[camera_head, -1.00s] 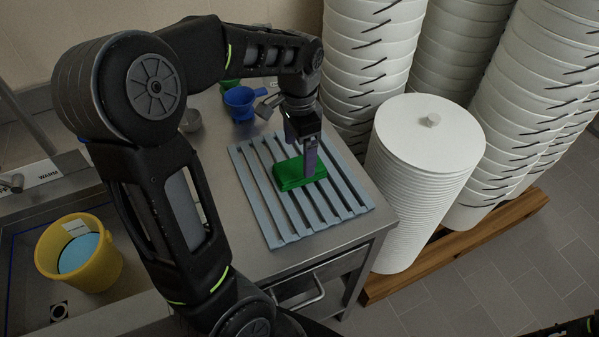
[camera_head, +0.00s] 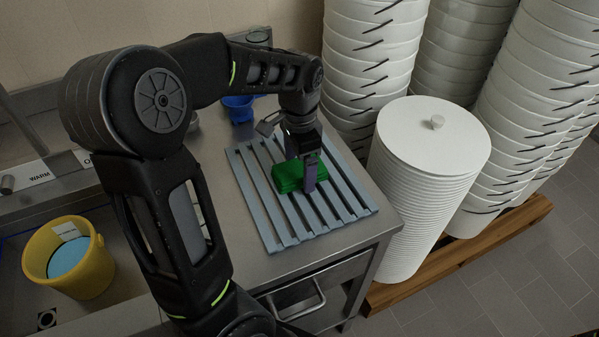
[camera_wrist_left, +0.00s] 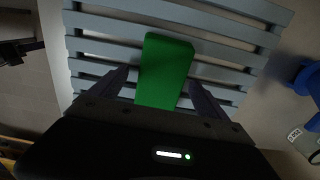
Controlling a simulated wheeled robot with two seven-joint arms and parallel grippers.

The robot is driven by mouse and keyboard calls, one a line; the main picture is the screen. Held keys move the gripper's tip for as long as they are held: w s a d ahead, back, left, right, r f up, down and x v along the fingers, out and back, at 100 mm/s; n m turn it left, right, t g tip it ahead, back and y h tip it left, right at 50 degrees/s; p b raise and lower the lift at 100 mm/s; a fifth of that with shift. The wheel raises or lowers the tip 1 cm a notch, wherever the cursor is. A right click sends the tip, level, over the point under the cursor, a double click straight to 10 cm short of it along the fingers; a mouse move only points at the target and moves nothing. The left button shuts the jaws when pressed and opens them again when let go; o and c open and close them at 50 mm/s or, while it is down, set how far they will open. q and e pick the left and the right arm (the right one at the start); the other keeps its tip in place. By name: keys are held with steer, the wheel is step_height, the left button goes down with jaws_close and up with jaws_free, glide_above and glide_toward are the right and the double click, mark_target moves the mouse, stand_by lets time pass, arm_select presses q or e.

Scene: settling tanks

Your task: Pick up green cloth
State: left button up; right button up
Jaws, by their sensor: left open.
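The green cloth (camera_head: 287,177) is a folded block lying on the grey slatted rack (camera_head: 262,219) on the steel counter. My left gripper (camera_head: 308,178) is over the rack at the cloth, with one finger seen in front of the cloth's right end. In the left wrist view the cloth (camera_wrist_left: 166,70) lies between the two open fingers of the left gripper (camera_wrist_left: 160,88), with a gap on each side. Whether the fingers touch the cloth cannot be told. My right gripper is not in view.
A blue scoop-like item (camera_head: 238,107) stands behind the rack. A yellow bucket (camera_head: 92,271) with blue contents is in the sink area at left. Stacks of white buckets (camera_head: 362,70) and a stack of white lids (camera_head: 428,150) stand close right of the counter on a wooden pallet (camera_head: 400,290).

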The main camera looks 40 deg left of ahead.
mark_target(299, 167)
arm_select(q)
steer(key=c, duration=1.5)
steer(key=shift+o, duration=0.2)
step_height(299, 167, up, 10)
steer(key=shift+b, duration=0.35)
steer(key=o, duration=0.8)
steer(key=c, duration=0.6)
